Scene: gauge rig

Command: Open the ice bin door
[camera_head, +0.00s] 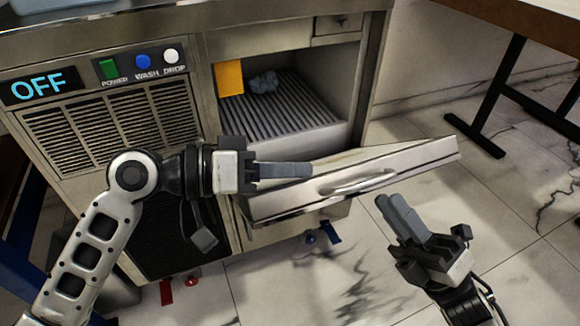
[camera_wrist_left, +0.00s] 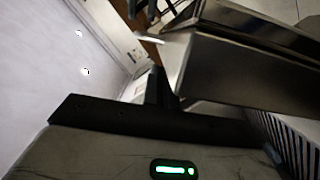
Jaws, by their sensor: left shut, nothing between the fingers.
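The ice bin door (camera_head: 415,160) is a steel panel with a bar handle (camera_head: 357,184). It is swung down and outward, hinged low, and the bin's opening shows above it. My left gripper (camera_head: 311,170) is shut and empty, its fingers at the door's inner upper side; whether they touch it I cannot tell. In the left wrist view a steel panel edge, likely the door (camera_wrist_left: 240,70), lies close to the fingers (camera_wrist_left: 160,85). My right gripper (camera_head: 385,200) is in front of the door, right of the handle and apart from it, its fingers together and empty.
The ice machine (camera_head: 190,60) has an OFF display (camera_head: 38,86), a green switch and two round buttons. Inside the bin are a ribbed floor (camera_head: 290,105), a yellow-orange piece (camera_head: 229,78) and a bluish lump (camera_head: 264,82). A table (camera_head: 515,15) stands at right; tiled floor is free there.

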